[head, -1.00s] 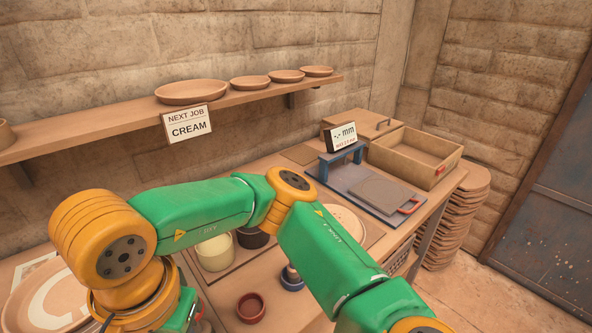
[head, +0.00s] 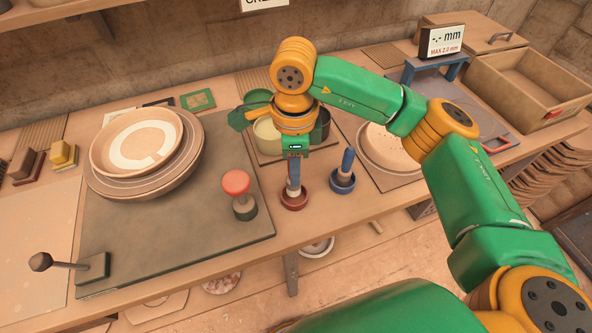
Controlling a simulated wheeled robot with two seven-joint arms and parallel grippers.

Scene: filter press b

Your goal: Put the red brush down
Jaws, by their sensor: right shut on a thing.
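My right gripper (head: 294,158) points down above the small dark-red cup (head: 293,201) and is shut on the red brush. The brush (head: 294,188) is upright, its lower end in or just over the cup; I cannot tell if it touches the bottom. The gripper hides most of its handle. A blue cup (head: 342,184) just to the right holds a blue-handled brush (head: 347,161). My left gripper is out of view.
A red-topped knob (head: 236,183) stands left of the cup on the dark board (head: 115,228). Stacked plates (head: 145,145) lie further left. Pots (head: 268,136) stand behind the gripper, and a round plate (head: 388,148) is to the right.

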